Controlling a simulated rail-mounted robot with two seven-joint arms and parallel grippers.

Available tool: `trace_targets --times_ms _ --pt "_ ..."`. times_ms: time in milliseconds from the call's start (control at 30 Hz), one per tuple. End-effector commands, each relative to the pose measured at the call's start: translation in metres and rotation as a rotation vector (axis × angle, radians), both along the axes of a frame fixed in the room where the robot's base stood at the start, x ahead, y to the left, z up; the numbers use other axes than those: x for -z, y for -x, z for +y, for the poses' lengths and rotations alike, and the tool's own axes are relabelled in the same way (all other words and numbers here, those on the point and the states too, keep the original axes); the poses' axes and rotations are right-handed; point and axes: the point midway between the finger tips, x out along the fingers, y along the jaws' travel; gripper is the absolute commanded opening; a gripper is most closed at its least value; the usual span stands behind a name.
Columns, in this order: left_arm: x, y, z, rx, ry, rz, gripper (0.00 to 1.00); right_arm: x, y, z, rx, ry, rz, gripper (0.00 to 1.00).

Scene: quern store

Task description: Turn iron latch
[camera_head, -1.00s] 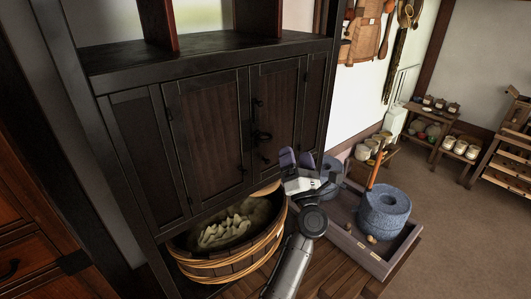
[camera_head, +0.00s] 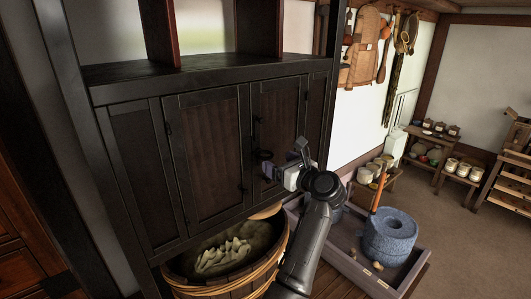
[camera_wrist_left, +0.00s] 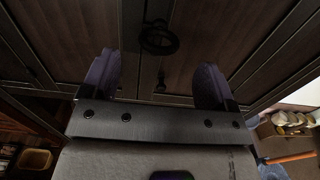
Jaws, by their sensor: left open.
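The iron latch (camera_head: 264,154) is a dark piece on the front of a black wooden cabinet (camera_head: 205,75), by the seam between its two doors. In the left wrist view the iron latch (camera_wrist_left: 158,40) shows as a dark ring-like handle at top centre, beyond the fingertips. My left gripper (camera_head: 285,161) is open and empty, just right of and slightly below the latch in the head view. In the left wrist view my left gripper (camera_wrist_left: 157,80) has its purple fingers wide apart, with the latch between their lines. No contact is visible. My right gripper is out of view.
A wooden tub (camera_head: 220,283) holding a pale sack stands below the cabinet. A blue-grey stone quern (camera_head: 388,238) sits in a wooden tray (camera_head: 352,270) at right. Shelves with jars stand further back. Open floor lies at right.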

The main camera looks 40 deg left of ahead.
Motion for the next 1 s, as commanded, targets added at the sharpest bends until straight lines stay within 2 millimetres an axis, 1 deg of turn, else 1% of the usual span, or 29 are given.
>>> trace_targets --times_ms 33,200,400,600,900,1000 --pt "-0.002 -0.002 0.01 -0.003 -0.002 0.002 0.81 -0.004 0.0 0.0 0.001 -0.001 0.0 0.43" --pt "-0.002 -0.008 0.036 -0.002 -0.003 0.003 0.81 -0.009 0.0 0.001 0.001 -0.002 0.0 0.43" --pt "-0.001 -0.012 0.056 0.0 -0.004 0.002 0.81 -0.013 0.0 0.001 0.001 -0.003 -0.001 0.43" --pt "0.0 -0.014 0.065 0.001 -0.002 0.002 0.81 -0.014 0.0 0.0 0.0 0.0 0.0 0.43" --pt "0.0 -0.014 0.066 0.001 -0.002 0.002 0.81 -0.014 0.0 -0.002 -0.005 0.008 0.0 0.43" --pt "0.0 -0.014 0.065 0.001 -0.002 0.002 0.72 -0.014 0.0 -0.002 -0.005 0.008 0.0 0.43"
